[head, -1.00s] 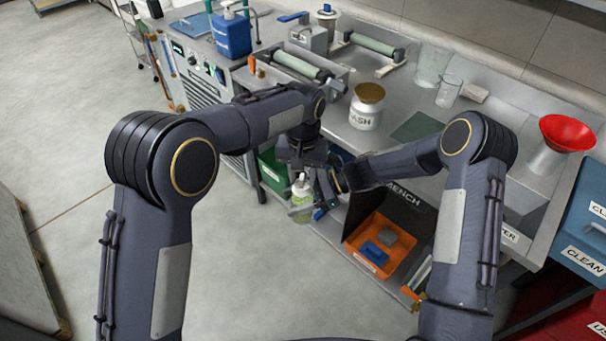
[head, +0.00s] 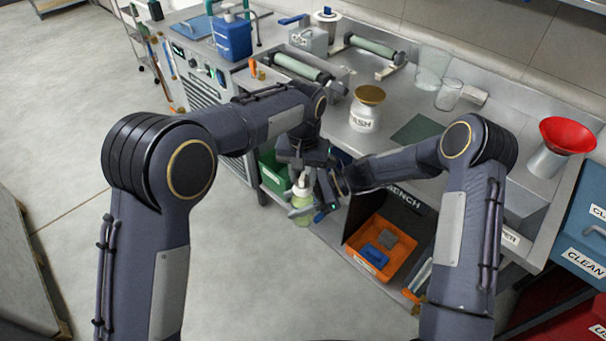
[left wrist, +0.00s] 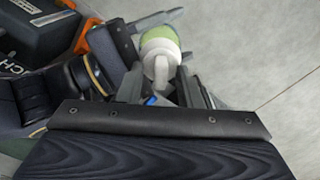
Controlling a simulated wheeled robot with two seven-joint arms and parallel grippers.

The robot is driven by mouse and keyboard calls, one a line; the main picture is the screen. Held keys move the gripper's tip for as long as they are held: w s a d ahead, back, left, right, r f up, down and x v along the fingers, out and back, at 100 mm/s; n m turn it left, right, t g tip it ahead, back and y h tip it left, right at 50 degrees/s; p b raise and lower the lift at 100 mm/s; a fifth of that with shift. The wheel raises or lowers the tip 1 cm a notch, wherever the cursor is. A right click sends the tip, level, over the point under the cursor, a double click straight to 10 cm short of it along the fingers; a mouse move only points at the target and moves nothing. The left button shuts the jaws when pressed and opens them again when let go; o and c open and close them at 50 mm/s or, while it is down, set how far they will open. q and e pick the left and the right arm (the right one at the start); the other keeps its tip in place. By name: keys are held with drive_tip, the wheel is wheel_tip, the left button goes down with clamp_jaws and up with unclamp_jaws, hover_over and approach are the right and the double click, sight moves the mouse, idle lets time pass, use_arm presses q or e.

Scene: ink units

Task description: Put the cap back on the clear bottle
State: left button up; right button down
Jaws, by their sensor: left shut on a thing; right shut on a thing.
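The clear bottle (head: 303,218), with pale green contents, is held in the air in front of the bench. It also shows in the left wrist view (left wrist: 158,33). My right gripper (head: 302,211) is shut on the bottle's body from the right. The white cap (head: 301,191) has a narrow spout, seen end-on in the left wrist view (left wrist: 161,72). My left gripper (head: 301,180) is above the bottle and shut on the cap. The cap is in line with the bottle's top. The seam between them is too small to tell whether it is seated.
An orange bin (head: 372,262) sits on the low shelf, a green bin (head: 271,172) further left.

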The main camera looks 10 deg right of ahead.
use_arm(q)
drive_tip(key=shift+f, duration=0.3)
idle(0.5)
clamp_jaws()
drive_tip(key=o, duration=0.6)
unclamp_jaws()
drive_tip(key=shift+f, duration=0.1)
drive_tip(key=shift+c, duration=0.2)
wheel_tip(320, 180, up, 12)
